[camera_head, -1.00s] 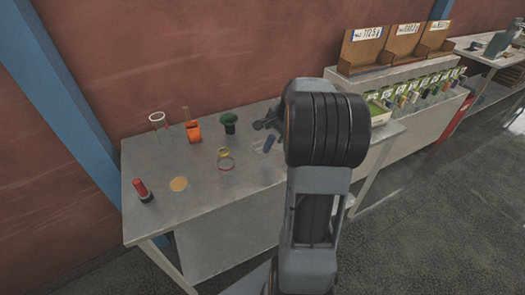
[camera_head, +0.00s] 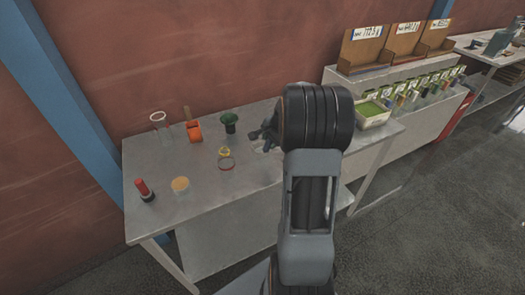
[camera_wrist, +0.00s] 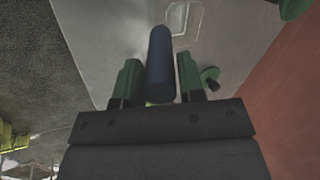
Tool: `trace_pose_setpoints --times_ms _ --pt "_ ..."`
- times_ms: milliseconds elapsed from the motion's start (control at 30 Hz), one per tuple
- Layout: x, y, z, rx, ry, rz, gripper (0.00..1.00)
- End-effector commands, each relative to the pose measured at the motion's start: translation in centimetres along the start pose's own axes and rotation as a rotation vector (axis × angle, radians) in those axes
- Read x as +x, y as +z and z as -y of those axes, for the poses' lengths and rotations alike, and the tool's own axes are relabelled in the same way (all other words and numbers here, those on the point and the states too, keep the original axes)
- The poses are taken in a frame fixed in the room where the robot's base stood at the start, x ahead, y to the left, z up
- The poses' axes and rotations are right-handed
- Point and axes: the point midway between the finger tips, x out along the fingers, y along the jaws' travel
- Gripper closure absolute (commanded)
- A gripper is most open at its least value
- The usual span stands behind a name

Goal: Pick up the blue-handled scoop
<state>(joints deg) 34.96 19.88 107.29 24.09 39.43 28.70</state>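The blue-handled scoop shows in the wrist view as a dark blue, rounded handle (camera_wrist: 160,62) between the two green fingers. Its bowl is not clearly seen; a faint clear outline lies on the table beyond the handle. My gripper (camera_wrist: 158,68) has its fingers apart on either side of the handle, with narrow gaps that still show. In the head view my gripper (camera_head: 263,135) is low over the right half of the table, just left of my arm, and the scoop is mostly hidden there.
The grey table (camera_head: 215,195) holds a green funnel (camera_head: 229,122), an orange scoop (camera_head: 194,131), a round clear dish (camera_head: 226,164), a clear jar (camera_head: 181,187) and a red-topped item (camera_head: 144,190). A tray with green contents (camera_head: 374,112) stands right of my arm. The wall is close behind.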

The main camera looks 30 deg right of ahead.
Motion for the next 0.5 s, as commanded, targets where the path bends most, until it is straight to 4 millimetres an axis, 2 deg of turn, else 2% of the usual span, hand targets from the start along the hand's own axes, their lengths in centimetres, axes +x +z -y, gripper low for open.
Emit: trace_pose_setpoints --times_ms 33,367,500 --pt "-0.02 0.0 0.0 0.0 0.0 0.0 0.69" --pt "-0.03 -0.01 0.01 0.0 0.0 0.0 1.0" --pt "-0.07 -0.03 0.04 0.0 -0.001 -0.001 1.0"
